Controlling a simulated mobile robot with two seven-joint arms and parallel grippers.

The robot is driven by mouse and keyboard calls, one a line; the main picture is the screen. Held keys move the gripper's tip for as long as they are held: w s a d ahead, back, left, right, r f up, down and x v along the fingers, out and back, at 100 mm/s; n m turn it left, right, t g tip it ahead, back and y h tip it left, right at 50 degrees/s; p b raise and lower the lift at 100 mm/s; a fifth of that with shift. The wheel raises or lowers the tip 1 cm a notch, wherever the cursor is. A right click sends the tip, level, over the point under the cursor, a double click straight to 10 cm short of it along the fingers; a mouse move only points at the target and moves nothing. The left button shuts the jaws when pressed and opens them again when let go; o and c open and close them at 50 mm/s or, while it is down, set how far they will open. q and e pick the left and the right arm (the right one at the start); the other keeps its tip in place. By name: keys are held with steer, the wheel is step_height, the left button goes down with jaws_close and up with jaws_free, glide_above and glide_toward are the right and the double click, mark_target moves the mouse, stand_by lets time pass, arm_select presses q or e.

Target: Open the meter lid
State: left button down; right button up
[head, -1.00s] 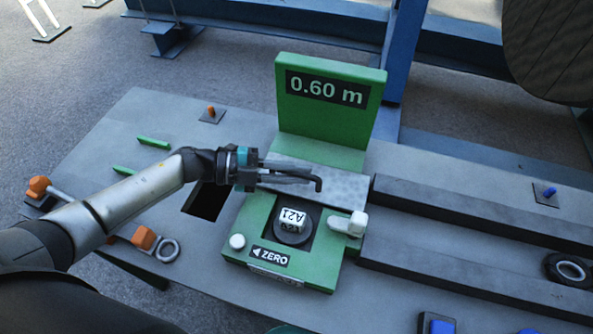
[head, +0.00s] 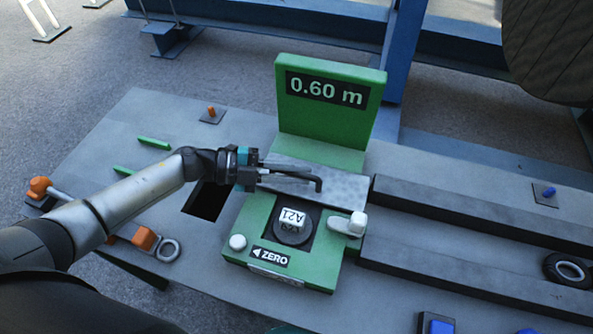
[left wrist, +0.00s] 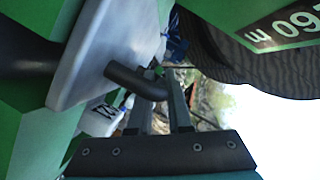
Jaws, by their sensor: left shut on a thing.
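The green meter (head: 235,255) stands on the grey bench with a display reading 0.60 m (head: 326,89) at its back. Its grey lid (head: 345,184) stands raised behind the uncovered dark opening, where a block marked A21 (head: 293,217) shows. My left gripper (head: 305,179) is shut on the dark lid handle (head: 318,185) in front of the lid. In the left wrist view the bent handle (left wrist: 135,82) lies at the fingers (left wrist: 160,85), beside the pale lid (left wrist: 105,50). My right gripper is not in view.
A white knob lever (head: 355,224) sits at the meter's right and a white button (head: 237,242) at its left. Dark rails (head: 470,217) run to the right. An orange clamp (head: 145,238) and a ring (head: 167,250) lie below my left arm.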

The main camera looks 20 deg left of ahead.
arm_select(q)
steer(key=shift+w+r+n+g+p, duration=0.5)
steer(key=shift+w+r+n+p, duration=0.45)
steer(key=shift+p, duration=0.85)
steer(key=shift+w+r+n+g+y+p, duration=0.35)
steer(key=shift+r+n+g+y+p, duration=0.05)
steer(key=shift+n+p, duration=0.25)
steer(key=shift+w+r+n+g, duration=0.15)
steer(key=shift+w+n+g, duration=0.35)
steer(key=shift+w+n, duration=0.35)
steer(key=shift+n, duration=0.05)
steer(key=shift+w+r+n+g+b, duration=0.1)
steer(key=shift+w+n+g+b, duration=0.25)
steer(key=shift+w+n+g, duration=0.25)
steer(key=shift+w+d+n+g+b, duration=0.1)
steer(key=shift+w+n+g+b, duration=0.95)
steer(key=shift+b, duration=0.55)
steer(key=shift+s, duration=0.1)
